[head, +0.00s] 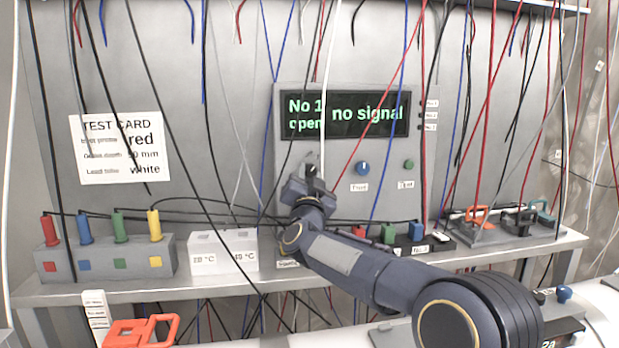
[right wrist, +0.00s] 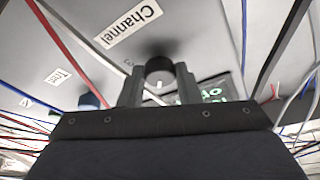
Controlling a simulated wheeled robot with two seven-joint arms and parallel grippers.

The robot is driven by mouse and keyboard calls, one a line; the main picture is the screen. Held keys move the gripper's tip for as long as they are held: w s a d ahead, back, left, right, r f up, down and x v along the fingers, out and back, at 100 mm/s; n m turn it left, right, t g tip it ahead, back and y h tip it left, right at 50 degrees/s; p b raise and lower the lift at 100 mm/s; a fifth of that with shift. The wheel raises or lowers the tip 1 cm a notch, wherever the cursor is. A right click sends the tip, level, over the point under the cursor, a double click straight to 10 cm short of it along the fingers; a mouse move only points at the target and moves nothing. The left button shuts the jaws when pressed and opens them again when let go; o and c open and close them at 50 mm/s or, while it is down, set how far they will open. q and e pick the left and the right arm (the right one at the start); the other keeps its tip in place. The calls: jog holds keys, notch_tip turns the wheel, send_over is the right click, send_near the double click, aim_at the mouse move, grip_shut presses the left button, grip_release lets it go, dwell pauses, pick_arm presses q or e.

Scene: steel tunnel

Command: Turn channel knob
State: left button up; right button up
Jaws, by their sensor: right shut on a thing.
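The channel knob (right wrist: 159,66) is a round black knob with a white mark, on the grey panel beside a white label reading "Channel" (right wrist: 128,22). My right gripper (head: 313,168) reaches up to the panel below the left part of the screen. In the right wrist view its two fingers (right wrist: 159,84) stand on either side of the knob, shut on it. In the head view the gripper largely hides the knob. The dark screen (head: 360,114) shows green text, "No 1 open" at left and "no signal" at right. My left gripper is not in view.
A blue knob (head: 362,169) and a green button (head: 408,164) sit to the right on the panel. Many thin cables hang in front. A grey block with coloured plugs (head: 105,262) and a white box (head: 223,250) stand on the shelf. A test card (head: 122,148) hangs at left.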

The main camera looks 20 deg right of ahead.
jog(key=o, duration=1)
jog(key=shift+c, duration=0.2)
jog(key=shift+s, duration=0.1)
jog(key=shift+s+a+f+b, duration=0.2)
jog(key=shift+s+f+b, duration=0.05)
jog(key=shift+s+b, duration=0.05)
jog(key=b+v, duration=0.2)
jog(key=v, duration=0.5)
